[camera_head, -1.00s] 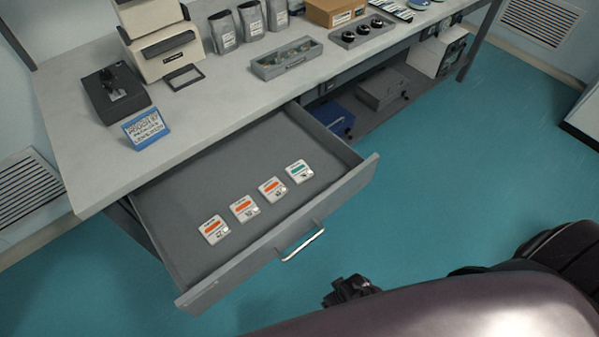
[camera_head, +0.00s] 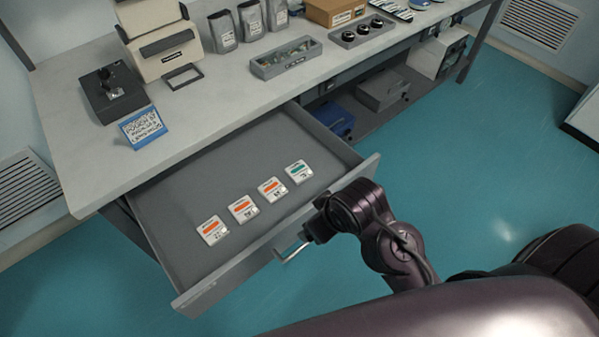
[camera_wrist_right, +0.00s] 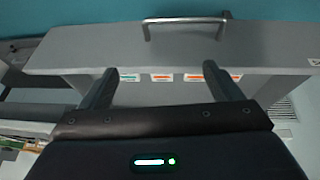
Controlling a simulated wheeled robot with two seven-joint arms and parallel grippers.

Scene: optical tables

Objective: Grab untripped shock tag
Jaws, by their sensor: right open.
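Four-sided pale shock tags lie flat in a row in the open grey drawer (camera_head: 190,262). The tag at the right end (camera_head: 299,172) has a green-teal band. The three others have orange bands: one next to it (camera_head: 272,190), a middle one (camera_head: 243,208) and the left one (camera_head: 212,230). All are apart. My right gripper (camera_head: 308,236) is at the drawer's front panel, near its handle (camera_head: 290,253). In the right wrist view its fingers (camera_wrist_right: 158,76) are spread and empty, with the tag row visible beyond them. My left gripper is out of view.
The drawer's raised front panel (camera_wrist_right: 270,47) and handle (camera_wrist_right: 185,20) show close in the right wrist view. The table (camera_head: 75,160) above carries a blue-edged sign (camera_head: 143,128), a black joystick box (camera_head: 118,95), bins and pouches. The drawer floor around the tags is clear.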

